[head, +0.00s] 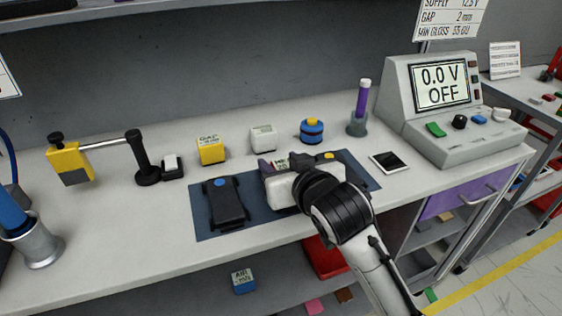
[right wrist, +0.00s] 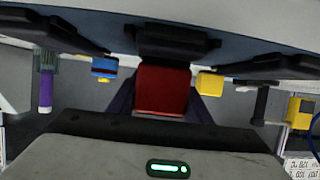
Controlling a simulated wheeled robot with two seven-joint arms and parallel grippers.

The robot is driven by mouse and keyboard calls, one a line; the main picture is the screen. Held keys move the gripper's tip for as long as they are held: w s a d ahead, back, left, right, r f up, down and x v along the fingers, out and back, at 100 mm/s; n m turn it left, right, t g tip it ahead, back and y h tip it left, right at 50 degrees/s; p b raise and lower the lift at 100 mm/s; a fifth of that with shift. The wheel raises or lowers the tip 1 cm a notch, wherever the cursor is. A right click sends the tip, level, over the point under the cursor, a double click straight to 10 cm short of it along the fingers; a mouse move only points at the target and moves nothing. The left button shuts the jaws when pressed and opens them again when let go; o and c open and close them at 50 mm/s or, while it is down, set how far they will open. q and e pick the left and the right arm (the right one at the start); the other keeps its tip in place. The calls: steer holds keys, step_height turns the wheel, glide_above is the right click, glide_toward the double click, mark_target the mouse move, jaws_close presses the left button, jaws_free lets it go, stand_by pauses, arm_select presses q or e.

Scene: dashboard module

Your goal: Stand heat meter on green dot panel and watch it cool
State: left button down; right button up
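A small red block (right wrist: 162,90), which may be the heat meter, stands between my right gripper's fingers in the right wrist view. In the head view a small labelled top (head: 281,163) peeks out behind my right gripper (head: 291,168), which covers most of the block. No green panel dot is visible. My left gripper is out of view.
A yellow gauge block (head: 211,152), white block (head: 264,138) and blue round item (head: 312,131) stand behind the blue mat (head: 208,234). A purple-handled tool (head: 361,100), dark tablet (head: 389,162) and console reading OFF (head: 441,86) are right. A yellow lamp-like tool (head: 70,164) stands left.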

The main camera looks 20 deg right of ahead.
steer(key=o, duration=0.3)
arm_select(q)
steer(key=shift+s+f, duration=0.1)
arm_select(e)
steer(key=shift+r, duration=0.15)
steer(key=shift+s+r, duration=0.2)
steer(key=shift+s, duration=0.05)
steer(key=p+v, duration=0.1)
steer(key=v, duration=0.8)
steer(key=p+v, duration=0.1)
steer(key=p, duration=0.3)
steer(key=shift+s+d+r, duration=0.1)
steer(key=shift+s+r, duration=0.15)
steer(key=shift+s, duration=0.05)
steer(key=shift+s+p, duration=0.35)
steer(key=shift+p, duration=0.45)
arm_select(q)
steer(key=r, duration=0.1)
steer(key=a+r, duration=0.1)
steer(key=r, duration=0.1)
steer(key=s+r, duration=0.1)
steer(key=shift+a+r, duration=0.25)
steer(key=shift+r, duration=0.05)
arm_select(e)
steer(key=shift+s, duration=0.1)
